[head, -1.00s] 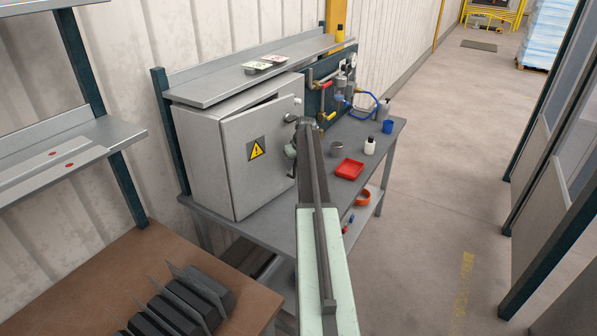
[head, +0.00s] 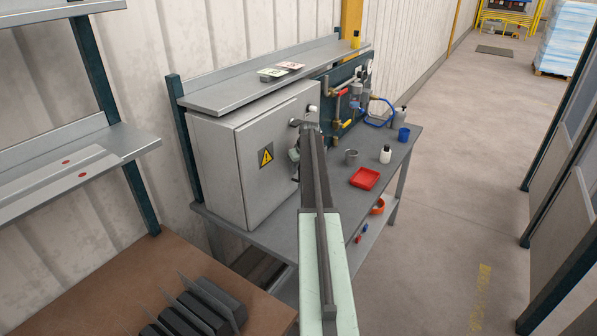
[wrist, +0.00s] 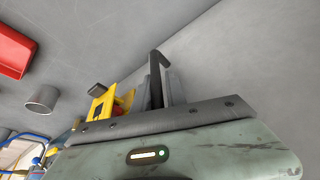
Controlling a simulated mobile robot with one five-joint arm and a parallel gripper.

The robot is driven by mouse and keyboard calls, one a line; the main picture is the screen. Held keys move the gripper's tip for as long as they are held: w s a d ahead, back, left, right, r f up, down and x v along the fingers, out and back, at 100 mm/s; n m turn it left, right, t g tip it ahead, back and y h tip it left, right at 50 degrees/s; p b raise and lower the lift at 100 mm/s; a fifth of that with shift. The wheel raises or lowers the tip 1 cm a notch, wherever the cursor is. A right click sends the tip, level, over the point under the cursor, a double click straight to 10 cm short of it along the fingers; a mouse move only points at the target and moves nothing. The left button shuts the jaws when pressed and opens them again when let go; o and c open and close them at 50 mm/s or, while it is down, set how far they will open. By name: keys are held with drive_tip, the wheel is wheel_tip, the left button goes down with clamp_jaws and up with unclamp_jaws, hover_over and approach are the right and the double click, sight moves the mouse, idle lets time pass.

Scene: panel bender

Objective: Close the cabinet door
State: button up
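The grey cabinet (head: 213,172) stands on the metal bench against the wall. Its door (head: 280,185) bears a yellow warning triangle (head: 266,157) and looks flush with the cabinet, or very nearly; a tiny gap cannot be ruled out. My arm reaches forward over the bench, to the door's right edge, and hides part of that edge. In the wrist view the door's grey face seems to fill the right side. My gripper (wrist: 160,88) shows there as narrow upright parts close together, beside a dark bent piece. Whether its fingers are parted or hold anything is unclear.
A red tray (head: 365,178), a grey cup (head: 351,157), a white bottle (head: 385,154) and a blue cup (head: 403,134) stand on the bench, right of my arm. Pipes and valves (head: 355,95) are behind. A brown table (head: 130,285) is front left. The floor at right is clear.

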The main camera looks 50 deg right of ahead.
drive_tip(key=shift+w+a, duration=0.3)
drive_tip(key=shift+s+r, duration=0.1)
drive_tip(key=d+p+v, duration=0.1)
drive_tip(key=p+v, duration=0.6)
drive_tip(key=shift+s+a+r, duration=0.25)
drive_tip(key=shift+s+r, duration=0.05)
drive_tip(key=shift+s, duration=0.05)
